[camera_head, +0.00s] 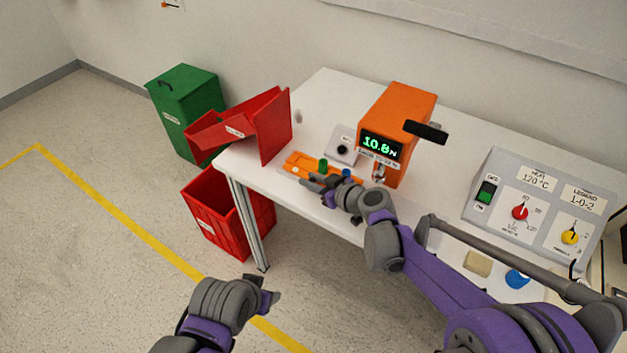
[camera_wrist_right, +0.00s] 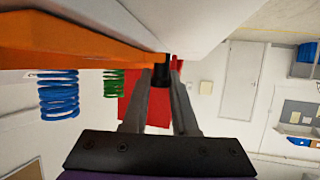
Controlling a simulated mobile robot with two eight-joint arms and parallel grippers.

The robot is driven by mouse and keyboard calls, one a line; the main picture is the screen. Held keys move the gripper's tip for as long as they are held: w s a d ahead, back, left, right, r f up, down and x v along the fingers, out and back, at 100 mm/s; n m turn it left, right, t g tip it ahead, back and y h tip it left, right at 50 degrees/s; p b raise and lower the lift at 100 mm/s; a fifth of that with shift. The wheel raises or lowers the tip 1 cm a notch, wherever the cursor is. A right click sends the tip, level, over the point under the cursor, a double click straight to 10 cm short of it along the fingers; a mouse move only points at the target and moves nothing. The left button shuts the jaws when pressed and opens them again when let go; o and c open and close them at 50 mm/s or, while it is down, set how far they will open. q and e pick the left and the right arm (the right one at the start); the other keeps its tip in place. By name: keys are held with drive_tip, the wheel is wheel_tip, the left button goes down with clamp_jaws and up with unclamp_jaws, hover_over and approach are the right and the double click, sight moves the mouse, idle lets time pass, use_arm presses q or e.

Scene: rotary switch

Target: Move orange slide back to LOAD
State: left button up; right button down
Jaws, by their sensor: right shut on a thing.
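The orange slide (camera_head: 297,160) lies low on the table in front of the orange tester, with a green spring (camera_head: 323,164) and a blue spring (camera_head: 346,173) on it. My right gripper (camera_head: 318,182) is at the slide's front side. In the right wrist view, its fingers (camera_wrist_right: 160,85) are shut on a small black handle (camera_wrist_right: 161,70) beside the orange slide (camera_wrist_right: 80,38). The blue spring (camera_wrist_right: 58,95) and green spring (camera_wrist_right: 114,83) also show there. No LOAD mark is legible. My left gripper (camera_head: 268,290) is over the floor, away from the table; its jaw state is unclear.
The orange tester (camera_head: 410,110) reads 10.8 N and has a black lever (camera_head: 426,131). A small grey box with a black knob (camera_head: 342,149) stands beside it. A grey control panel (camera_head: 500,170) stands right.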

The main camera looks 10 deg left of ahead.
drive_tip(key=c, duration=1)
unclamp_jaws()
drive_tip(key=shift+a, duration=0.2)
drive_tip(key=shift+w+a, duration=0.1)
drive_tip(key=v, duration=1)
drive_tip(key=shift+s+d+r+p, duration=0.1)
drive_tip(key=shift+s+d+p, duration=0.1)
drive_tip(key=shift+d+p, duration=0.2)
drive_tip(key=shift+s+d+r, duration=0.15)
drive_tip(key=shift+s+d, duration=0.05)
drive_tip(key=shift+s, duration=0.1)
drive_tip(key=s+d+r+m+h+p, duration=0.1)
drive_tip(key=s+d+m+h+p, duration=0.2)
drive_tip(key=s+d, duration=0.4)
drive_tip(key=s+d+r+m+g+h+p, duration=0.1)
drive_tip(key=s+d+m+h+p, duration=0.2)
drive_tip(key=s+d, duration=0.4)
drive_tip(key=s+d+r+m+h+p, duration=0.1)
drive_tip(key=s+d+m+h+p, duration=0.2)
drive_tip(key=s+d+m+h, duration=0.2)
drive_tip(key=shift+s+d+g, duration=0.15)
drive_tip(key=shift+s+d, duration=0.4)
drive_tip(key=shift+d, duration=0.25)
drive_tip(key=shift+s+d+g, duration=0.1)
drive_tip(key=shift+s+d, duration=0.45)
drive_tip(key=shift+d, duration=0.3)
drive_tip(key=shift+s+d+g, duration=0.15)
drive_tip(key=shift+s+d, duration=0.35)
drive_tip(key=shift+d, duration=0.3)
